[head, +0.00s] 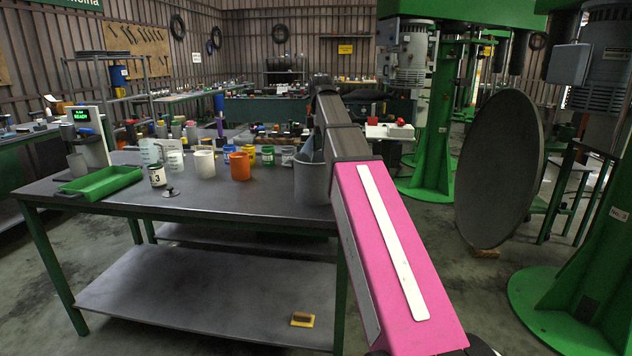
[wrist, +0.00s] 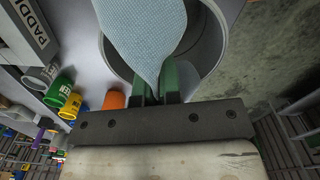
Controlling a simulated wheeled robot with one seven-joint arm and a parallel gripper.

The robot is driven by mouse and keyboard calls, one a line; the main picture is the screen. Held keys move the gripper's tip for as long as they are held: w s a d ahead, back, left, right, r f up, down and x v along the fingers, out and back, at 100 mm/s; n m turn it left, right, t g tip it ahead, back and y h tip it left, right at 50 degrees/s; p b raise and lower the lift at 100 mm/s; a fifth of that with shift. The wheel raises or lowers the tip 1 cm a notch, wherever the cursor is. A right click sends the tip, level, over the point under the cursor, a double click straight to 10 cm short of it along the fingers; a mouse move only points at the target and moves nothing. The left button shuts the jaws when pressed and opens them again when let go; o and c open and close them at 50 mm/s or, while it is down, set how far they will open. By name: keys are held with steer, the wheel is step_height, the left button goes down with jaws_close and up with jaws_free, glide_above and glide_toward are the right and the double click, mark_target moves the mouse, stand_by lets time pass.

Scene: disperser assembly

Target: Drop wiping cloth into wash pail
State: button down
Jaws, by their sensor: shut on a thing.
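The light blue, textured wiping cloth (wrist: 140,32) hangs between the green fingers of my gripper (wrist: 160,84) in the wrist view. My gripper is shut on it. The grey wash pail (head: 313,185) stands upright near the right end of the workbench in the head view. In the wrist view the pail's round opening (wrist: 212,42) lies behind the cloth and the fingers. The cloth overlaps the opening, and whether it touches the pail I cannot tell. In the head view my arm hides most of the gripper.
The workbench (head: 110,207) holds an orange mug (head: 240,166), a white mug (head: 205,164) and several coloured containers left of the pail. A green tray (head: 103,183) and a scale are farther left. A large dark disc (head: 500,170) stands on the right.

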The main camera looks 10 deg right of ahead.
mark_target(321, 153)
steer(key=shift+f, duration=2.2)
jaws_free()
steer(key=shift+r, duration=0.1)
step_height(321, 153, up, 5)
steer(key=shift+r, duration=0.2)
